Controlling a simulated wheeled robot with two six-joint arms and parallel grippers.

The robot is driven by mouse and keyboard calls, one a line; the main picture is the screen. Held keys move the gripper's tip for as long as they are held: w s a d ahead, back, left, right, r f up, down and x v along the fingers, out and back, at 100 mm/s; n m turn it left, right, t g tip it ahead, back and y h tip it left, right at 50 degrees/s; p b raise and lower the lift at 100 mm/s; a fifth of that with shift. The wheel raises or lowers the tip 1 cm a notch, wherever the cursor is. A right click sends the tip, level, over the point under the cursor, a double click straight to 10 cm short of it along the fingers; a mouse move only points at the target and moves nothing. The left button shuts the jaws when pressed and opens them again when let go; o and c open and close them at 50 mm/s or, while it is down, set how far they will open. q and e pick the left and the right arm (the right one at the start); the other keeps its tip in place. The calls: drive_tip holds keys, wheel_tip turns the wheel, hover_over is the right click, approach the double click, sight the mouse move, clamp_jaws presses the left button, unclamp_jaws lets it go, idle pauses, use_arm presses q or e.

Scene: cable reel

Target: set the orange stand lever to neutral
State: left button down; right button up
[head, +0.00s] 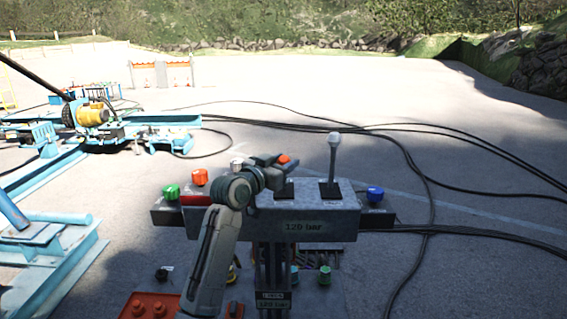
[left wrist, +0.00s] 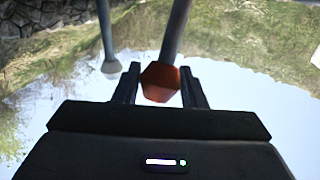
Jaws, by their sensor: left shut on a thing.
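The orange stand lever shows its orange-red knob (head: 284,159) above the control stand (head: 305,222). In the left wrist view, which appears upside down, the knob (left wrist: 160,82) sits between the two fingers, with its dark stem running to the top of the picture. My left gripper (head: 274,162) is shut on this knob, coming from the left. The gripper hides most of the stem in the head view. A second lever with a grey knob (head: 334,140) stands nearly upright just to the right; it also shows in the left wrist view (left wrist: 111,67). My right gripper is out of view.
The stand carries a green knob (head: 171,191), a red knob (head: 199,177) and a blue knob (head: 375,194). Black cables (head: 430,200) run over the paved ground at right. Blue machinery (head: 45,255) stands at left. The ground beyond the stand is mostly clear.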

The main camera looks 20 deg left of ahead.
use_arm(q)
drive_tip(key=shift+w+a+r, duration=0.15)
drive_tip(key=shift+w+r, duration=0.05)
drive_tip(key=shift+w, duration=0.05)
drive_tip(key=w, duration=0.1)
drive_tip(key=w+b, duration=0.2)
drive_tip(key=shift+a+r, duration=0.3)
drive_tip(key=shift+a, duration=0.05)
drive_tip(key=shift+w+a+r, duration=0.1)
drive_tip(key=shift+w, duration=0.25)
drive_tip(key=c, duration=1.2)
unclamp_jaws()
drive_tip(key=shift+o, duration=1.3)
drive_tip(key=shift+w+a, duration=0.1)
